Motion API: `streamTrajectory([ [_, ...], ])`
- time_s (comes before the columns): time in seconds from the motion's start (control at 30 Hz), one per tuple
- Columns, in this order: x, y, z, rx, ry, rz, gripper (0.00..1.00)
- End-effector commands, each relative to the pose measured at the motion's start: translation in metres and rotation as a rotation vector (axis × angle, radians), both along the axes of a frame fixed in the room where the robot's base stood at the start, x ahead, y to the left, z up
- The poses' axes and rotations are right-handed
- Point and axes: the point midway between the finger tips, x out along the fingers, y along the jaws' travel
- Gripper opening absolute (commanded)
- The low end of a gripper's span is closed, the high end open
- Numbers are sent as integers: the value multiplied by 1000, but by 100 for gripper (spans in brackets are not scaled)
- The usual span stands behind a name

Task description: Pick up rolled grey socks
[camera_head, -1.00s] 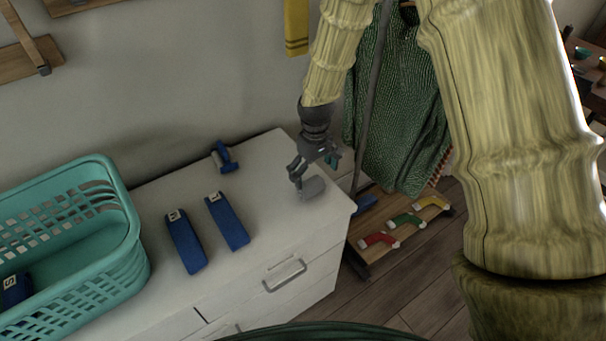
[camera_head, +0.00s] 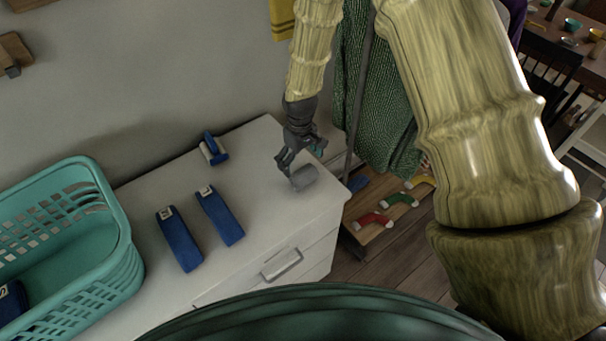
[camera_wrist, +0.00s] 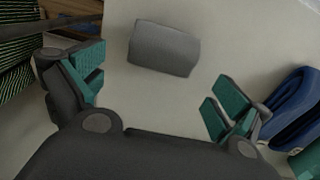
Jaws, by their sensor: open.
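The rolled grey socks (camera_head: 304,178) lie on the white dresser top (camera_head: 262,205), near its right end. My gripper (camera_head: 288,166) is close to them, just at their left and above in the head view. In the wrist view the grey roll (camera_wrist: 164,48) lies ahead of the gripper (camera_wrist: 154,92), between the lines of the two teal-padded fingers but beyond their tips. The fingers are spread wide with nothing between them. I cannot tell the exact height of the fingertips above the dresser.
Two blue folded items (camera_head: 179,239) and a blue roller-like item (camera_head: 213,149) lie on the dresser. A teal laundry basket (camera_head: 112,215) stands at the left. Red, green and yellow socks (camera_head: 400,199) lie on a low wooden shelf at the right, below a hanging green knit.

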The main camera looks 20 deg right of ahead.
Motion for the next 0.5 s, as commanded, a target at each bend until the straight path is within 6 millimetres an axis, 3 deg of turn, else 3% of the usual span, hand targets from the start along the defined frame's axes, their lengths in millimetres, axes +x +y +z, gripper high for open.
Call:
streamTrajectory([
  [0.5,-6,-4,-37,-1,2,-2,100],
])
